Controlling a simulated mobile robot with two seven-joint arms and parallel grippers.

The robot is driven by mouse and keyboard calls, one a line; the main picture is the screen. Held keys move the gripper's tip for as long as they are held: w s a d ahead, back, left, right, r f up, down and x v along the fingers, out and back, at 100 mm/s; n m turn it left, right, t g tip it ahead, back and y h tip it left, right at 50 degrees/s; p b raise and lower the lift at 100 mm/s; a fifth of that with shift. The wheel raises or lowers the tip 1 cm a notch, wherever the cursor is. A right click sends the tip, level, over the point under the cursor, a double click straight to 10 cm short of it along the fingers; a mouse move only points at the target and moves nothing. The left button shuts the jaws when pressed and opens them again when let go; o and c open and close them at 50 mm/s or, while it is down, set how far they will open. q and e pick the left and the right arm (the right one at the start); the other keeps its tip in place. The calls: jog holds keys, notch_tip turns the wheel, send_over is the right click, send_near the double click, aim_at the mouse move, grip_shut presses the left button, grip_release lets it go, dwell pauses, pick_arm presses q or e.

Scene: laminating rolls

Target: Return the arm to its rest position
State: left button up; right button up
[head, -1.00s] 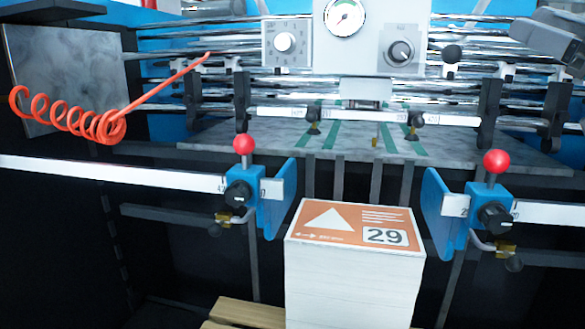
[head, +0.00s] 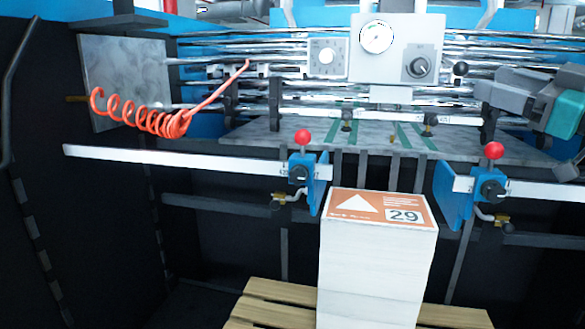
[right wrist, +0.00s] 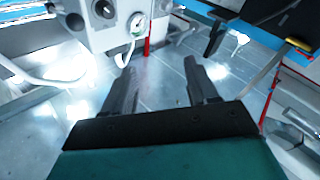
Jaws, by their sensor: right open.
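My right gripper (head: 492,90) shows at the right edge of the head view, grey with a teal part behind it. It hangs in front of the right end of the machine's chrome rollers. In the right wrist view its two dark fingers (right wrist: 160,82) stand apart, with nothing between them. A grey panel with a gauge (right wrist: 138,24) lies beyond the fingers there, and pale floor shows below it. My left gripper is in neither view.
A tall paper stack (head: 372,265) with an orange label marked 29 stands on a wooden pallet (head: 268,312). Blue guides with red knobs (head: 303,137) (head: 494,150) flank it. A coiled orange hose (head: 150,118) hangs at left. The control panel (head: 395,48) is above.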

jog(key=w+a+f+m+g+h, duration=0.1)
jog(key=a+f+g, duration=0.15)
jog(key=f, duration=0.75)
jog(key=w+a+f+m+g+h, duration=0.1)
jog(key=a+f+h, duration=0.15)
jog(key=f, duration=0.65)
jog(key=s+a+f+m+g+h, duration=0.15)
jog(key=s+f, duration=0.25)
jog(key=f, duration=0.5)
jog(key=s+a+f+g+h, duration=0.1)
jog(key=s+a+f+g, duration=0.2)
jog(key=f, duration=0.5)
jog(key=s+f+m+g+h, duration=0.2)
jog(key=s+f, duration=0.3)
jog(key=s, duration=0.3)
jog(key=s+a+f+m+g+h, duration=0.15)
jog(key=s+f, duration=0.25)
jog(key=s, duration=0.4)
jog(key=s+f+m+g+h, duration=0.1)
jog(key=s+f+m+g, duration=0.1)
jog(key=s+f, duration=0.45)
jog(key=w+a+f+n+t+y, duration=0.1)
jog(key=w+a+f+t, duration=0.1)
jog(key=w+f+t, duration=0.5)
jog(key=shift+a+f+y, duration=0.2)
jog(key=shift+f+y, duration=0.15)
jog(key=shift+f, duration=0.05)
jog(key=shift+t, duration=0.25)
